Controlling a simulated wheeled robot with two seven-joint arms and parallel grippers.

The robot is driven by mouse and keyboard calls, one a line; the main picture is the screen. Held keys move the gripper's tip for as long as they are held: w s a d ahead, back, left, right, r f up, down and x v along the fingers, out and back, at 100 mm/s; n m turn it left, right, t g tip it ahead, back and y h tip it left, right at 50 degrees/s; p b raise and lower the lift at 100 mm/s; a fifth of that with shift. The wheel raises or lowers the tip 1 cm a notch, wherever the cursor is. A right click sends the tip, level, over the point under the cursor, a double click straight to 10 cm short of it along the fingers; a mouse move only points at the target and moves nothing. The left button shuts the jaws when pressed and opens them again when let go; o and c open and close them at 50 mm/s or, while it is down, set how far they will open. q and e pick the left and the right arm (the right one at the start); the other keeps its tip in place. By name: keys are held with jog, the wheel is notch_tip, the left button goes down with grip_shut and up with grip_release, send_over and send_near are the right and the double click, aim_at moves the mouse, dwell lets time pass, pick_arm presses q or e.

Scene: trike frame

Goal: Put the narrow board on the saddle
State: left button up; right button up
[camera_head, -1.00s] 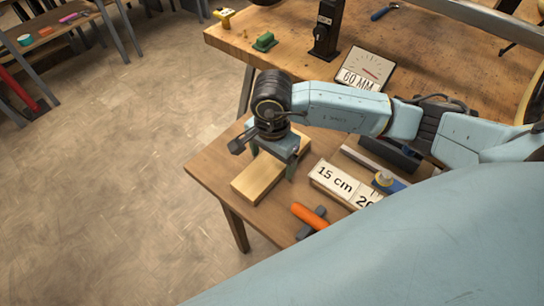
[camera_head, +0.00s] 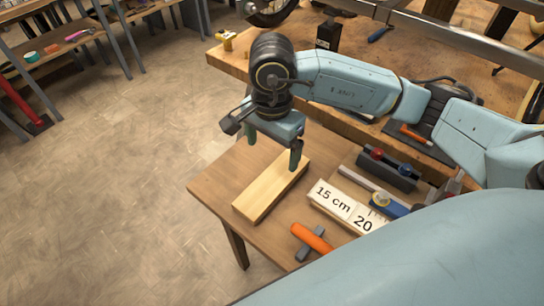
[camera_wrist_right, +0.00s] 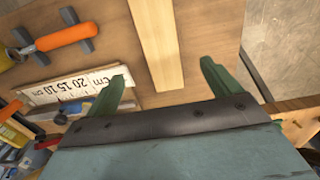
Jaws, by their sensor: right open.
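The narrow board (camera_head: 262,200), pale wood, lies flat on the small brown table. It also shows in the right wrist view (camera_wrist_right: 156,40), running away between the two fingers. My right gripper (camera_head: 274,150) is open and empty above the board's far end, apart from it. Its green fingers are spread wide in the right wrist view (camera_wrist_right: 165,85). I cannot make out a saddle for certain. My left gripper is not in view.
A white 15 cm and 20 label (camera_head: 345,205), an orange-handled tool (camera_head: 312,238) and a dark holder (camera_head: 388,168) lie right of the board. The workbench (camera_head: 455,75) stands behind, with a metal tube (camera_head: 440,28) above it. The table's left side is clear.

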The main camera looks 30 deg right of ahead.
jog(key=w+d+g+y+p, duration=0.1)
jog(key=d+g+y+p, duration=0.15)
jog(key=d, duration=0.25)
jog(key=y+b, duration=0.2)
send_over(274, 180)
jog(key=d, duration=0.2)
jog(key=shift+t, duration=0.35)
jog(key=f, duration=0.6)
jog(key=shift+w+d+f, duration=0.15)
jog(key=shift+w+f, duration=0.2)
jog(key=shift+f, duration=0.05)
jog(key=shift+a+f, duration=0.25)
jog(key=shift+f, duration=0.45)
jog(key=x, duration=0.4)
jog(key=shift+w+f, duration=0.1)
jog(key=shift+f, duration=0.1)
jog(key=shift+h, duration=0.25)
jog(key=c, duration=0.6)
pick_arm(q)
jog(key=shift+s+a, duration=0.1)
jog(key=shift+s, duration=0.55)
pick_arm(e)
jog(key=c, duration=0.7)
